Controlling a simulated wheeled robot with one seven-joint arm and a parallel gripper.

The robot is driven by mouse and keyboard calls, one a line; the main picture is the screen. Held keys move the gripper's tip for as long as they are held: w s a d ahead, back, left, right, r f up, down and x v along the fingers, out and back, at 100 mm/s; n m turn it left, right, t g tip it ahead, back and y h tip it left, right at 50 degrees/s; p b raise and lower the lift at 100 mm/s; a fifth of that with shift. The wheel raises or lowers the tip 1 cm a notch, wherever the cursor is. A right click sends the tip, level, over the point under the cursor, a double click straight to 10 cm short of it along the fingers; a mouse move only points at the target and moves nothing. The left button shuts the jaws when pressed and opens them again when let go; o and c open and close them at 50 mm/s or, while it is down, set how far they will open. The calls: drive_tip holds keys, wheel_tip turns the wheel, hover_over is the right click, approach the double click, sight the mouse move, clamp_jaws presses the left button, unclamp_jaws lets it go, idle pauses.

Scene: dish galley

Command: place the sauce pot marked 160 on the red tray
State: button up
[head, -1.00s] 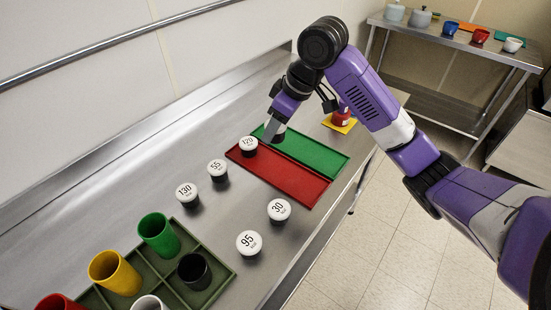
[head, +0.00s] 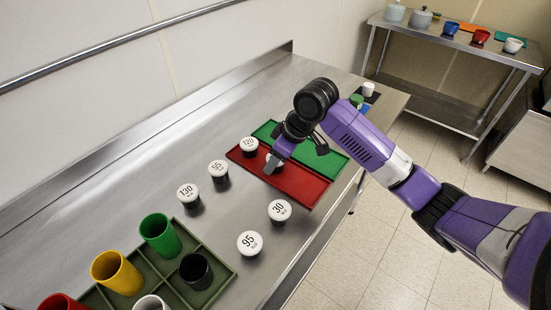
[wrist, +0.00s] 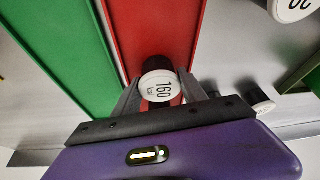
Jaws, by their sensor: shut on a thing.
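The sauce pot marked 160 (wrist: 160,88) has a white lid and a dark body. My gripper (wrist: 160,97) is shut on it, with a finger on each side. In the head view my gripper (head: 271,166) is over the left part of the red tray (head: 306,190), and the pot is mostly hidden behind the fingers. In the wrist view the red tray (wrist: 150,30) lies beneath and beyond the pot. I cannot tell whether the pot touches the tray.
A pot marked 120 (head: 249,146) stands at the red tray's left end, close to my gripper. The green tray (head: 323,153) lies alongside. Pots marked 55 (head: 218,170), 130 (head: 187,194), 30 (head: 279,210) and 95 (head: 249,243) stand nearer. A divided rack (head: 222,272) holds cups.

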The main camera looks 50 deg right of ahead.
drive_tip(key=shift+f, duration=0.15)
drive_tip(key=o, duration=1.4)
drive_tip(key=shift+c, duration=0.2)
drive_tip(key=b+v, duration=0.1)
drive_tip(key=v, duration=1.1)
drive_tip(key=shift+s, duration=0.1)
